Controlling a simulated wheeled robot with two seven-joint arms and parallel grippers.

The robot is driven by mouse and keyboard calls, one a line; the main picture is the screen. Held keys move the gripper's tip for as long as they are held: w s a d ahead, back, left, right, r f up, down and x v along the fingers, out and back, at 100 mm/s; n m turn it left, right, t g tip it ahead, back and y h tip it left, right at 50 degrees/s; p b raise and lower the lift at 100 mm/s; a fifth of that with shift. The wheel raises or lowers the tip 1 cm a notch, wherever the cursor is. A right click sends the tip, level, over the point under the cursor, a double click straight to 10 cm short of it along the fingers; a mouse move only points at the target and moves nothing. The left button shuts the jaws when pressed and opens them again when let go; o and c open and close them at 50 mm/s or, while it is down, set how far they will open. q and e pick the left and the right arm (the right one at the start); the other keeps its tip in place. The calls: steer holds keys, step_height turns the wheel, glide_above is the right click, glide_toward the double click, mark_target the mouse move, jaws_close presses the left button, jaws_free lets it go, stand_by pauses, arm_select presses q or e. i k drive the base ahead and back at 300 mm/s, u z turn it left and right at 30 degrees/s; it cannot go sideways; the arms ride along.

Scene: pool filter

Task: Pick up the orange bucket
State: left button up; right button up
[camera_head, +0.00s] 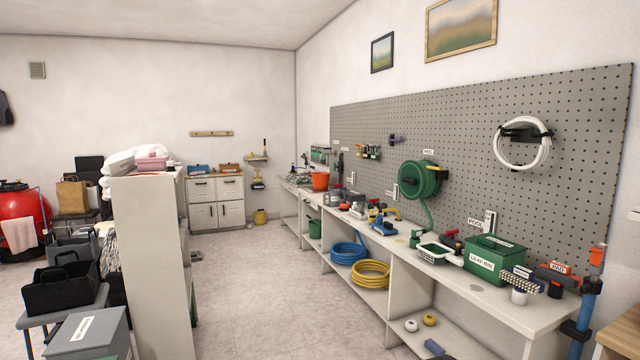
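The orange bucket (320,181) stands upright on the far part of the long workbench (527,310) along the right wall. It is small in the view and several small items lie around it. Neither of my grippers shows in the head view. Nothing is seen touching the bucket.
A pale shelf unit (146,260) stands left of an open floor aisle (255,270). A green hose reel (420,180) hangs on the pegboard. A green box (484,264) sits on the near bench. A white cabinet (215,202) stands at the back.

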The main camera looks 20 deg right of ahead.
mark_target(320, 179)
steer(key=z, duration=0.2)
steer(key=i, duration=10.3)
steer(key=z, duration=1.35)
